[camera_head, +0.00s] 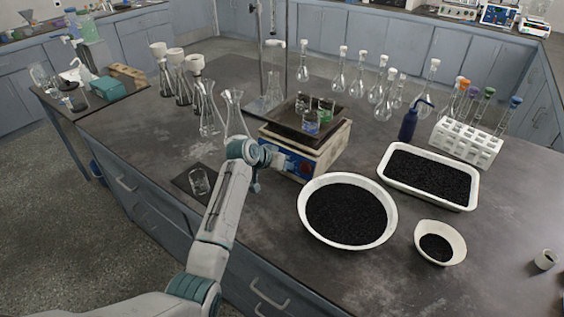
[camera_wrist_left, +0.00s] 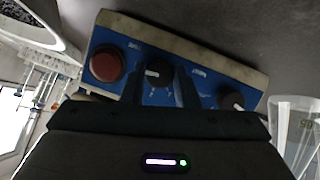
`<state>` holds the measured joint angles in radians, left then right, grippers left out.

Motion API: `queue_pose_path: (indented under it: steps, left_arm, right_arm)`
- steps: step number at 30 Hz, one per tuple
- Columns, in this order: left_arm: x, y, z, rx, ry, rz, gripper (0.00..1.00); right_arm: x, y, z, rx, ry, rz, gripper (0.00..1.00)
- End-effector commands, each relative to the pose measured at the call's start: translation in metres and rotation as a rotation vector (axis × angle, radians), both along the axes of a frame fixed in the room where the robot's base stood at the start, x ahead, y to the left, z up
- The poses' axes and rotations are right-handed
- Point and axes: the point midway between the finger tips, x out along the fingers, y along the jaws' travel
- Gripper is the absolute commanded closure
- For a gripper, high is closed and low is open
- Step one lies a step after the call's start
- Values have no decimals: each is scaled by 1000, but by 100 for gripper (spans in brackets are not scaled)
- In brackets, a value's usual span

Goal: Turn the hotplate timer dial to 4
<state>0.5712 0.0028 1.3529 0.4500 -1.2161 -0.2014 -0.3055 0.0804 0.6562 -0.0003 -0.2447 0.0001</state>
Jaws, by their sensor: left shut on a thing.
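The hotplate (camera_head: 322,158) stands mid-bench in the head view, a cream body with a blue front panel. In the left wrist view its blue panel (camera_wrist_left: 208,88) carries a red round knob (camera_wrist_left: 106,65), a middle black dial (camera_wrist_left: 158,72) with a white mark, and another black dial (camera_wrist_left: 231,100). My left gripper (camera_head: 273,158) is at the panel. Its two dark fingers (camera_wrist_left: 160,90) sit on either side of the middle dial, shut on it. The panel lettering is too blurred to read, so the dial's setting cannot be told. My right gripper is out of view.
A dark tray with small beakers (camera_head: 311,113) sits on the hotplate. A round white pan (camera_head: 309,228) of black grains is close on its right, with a rectangular tray (camera_head: 457,205) beyond. Flasks (camera_head: 208,122) stand at the left; a small beaker (camera_head: 199,182) is near my arm.

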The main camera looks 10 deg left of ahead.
Motion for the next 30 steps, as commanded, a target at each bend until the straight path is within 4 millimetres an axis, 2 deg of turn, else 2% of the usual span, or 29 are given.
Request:
queue_pose_path:
  steps: [9,25,26,29,30]
  left_arm:
    - [-1,-2,-1,102,-39,-46,96]
    - [-1,-1,-2,123,-46,-55,96]
    - [-1,-1,-3,123,-46,-55,71]
    - [-1,-1,-2,123,-47,-55,52]
    - [-1,-1,-2,123,-48,-55,52]
  right_arm:
    - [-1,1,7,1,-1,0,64]
    - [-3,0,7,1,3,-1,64]
    - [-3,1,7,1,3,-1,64]
    - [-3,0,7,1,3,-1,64]
    - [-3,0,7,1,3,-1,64]
